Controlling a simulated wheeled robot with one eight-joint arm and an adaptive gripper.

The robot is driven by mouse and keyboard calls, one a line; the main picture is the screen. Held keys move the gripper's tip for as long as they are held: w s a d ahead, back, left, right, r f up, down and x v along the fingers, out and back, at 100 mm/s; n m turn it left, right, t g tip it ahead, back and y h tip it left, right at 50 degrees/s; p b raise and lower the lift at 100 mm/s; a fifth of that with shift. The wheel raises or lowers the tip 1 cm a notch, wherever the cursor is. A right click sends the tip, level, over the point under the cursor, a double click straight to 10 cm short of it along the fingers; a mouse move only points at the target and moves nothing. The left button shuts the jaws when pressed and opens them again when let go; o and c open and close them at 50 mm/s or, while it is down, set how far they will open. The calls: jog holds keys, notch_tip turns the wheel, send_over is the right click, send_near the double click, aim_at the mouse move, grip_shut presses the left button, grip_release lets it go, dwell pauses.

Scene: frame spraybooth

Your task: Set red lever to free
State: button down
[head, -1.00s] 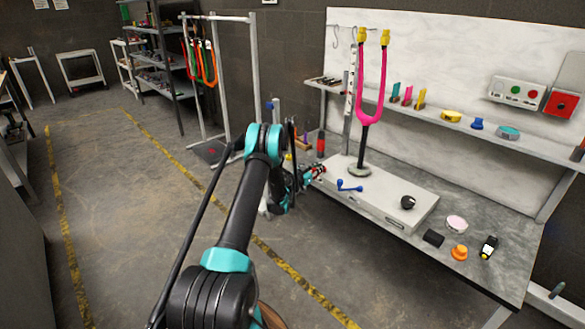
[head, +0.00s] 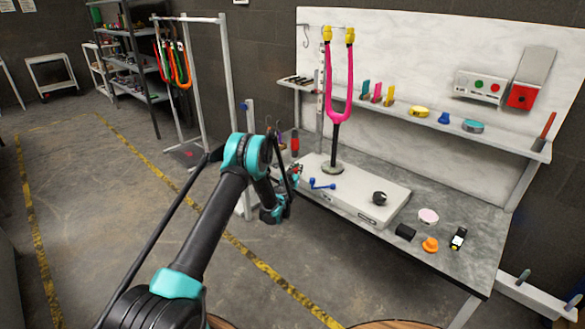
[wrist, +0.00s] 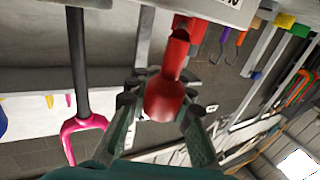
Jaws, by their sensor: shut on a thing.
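The red lever (wrist: 165,98) shows large in the middle of the wrist view, with its rounded end between my two fingers. Its upper part runs to a red mount at a pale panel edge bearing dark lettering, too cut off to read. My gripper (wrist: 160,106) is shut on the lever, one finger on each side. In the head view my gripper (head: 295,174) is at the left end of the white box (head: 385,215) on the bench. The lever is mostly hidden there behind my arm, so I cannot tell its setting.
A pink fork on a black stem (head: 340,95) stands on the box, close to my gripper. A red and black cylinder (head: 295,143) stands behind. Open floor (head: 100,200) lies left.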

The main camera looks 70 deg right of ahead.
dwell(0.4)
jog(key=c, duration=1.3)
grip_release()
jog(key=shift+c, duration=0.2)
jog(key=a, duration=0.7)
jog(key=shift+s+a, duration=0.2)
jog(key=shift+s, duration=0.2)
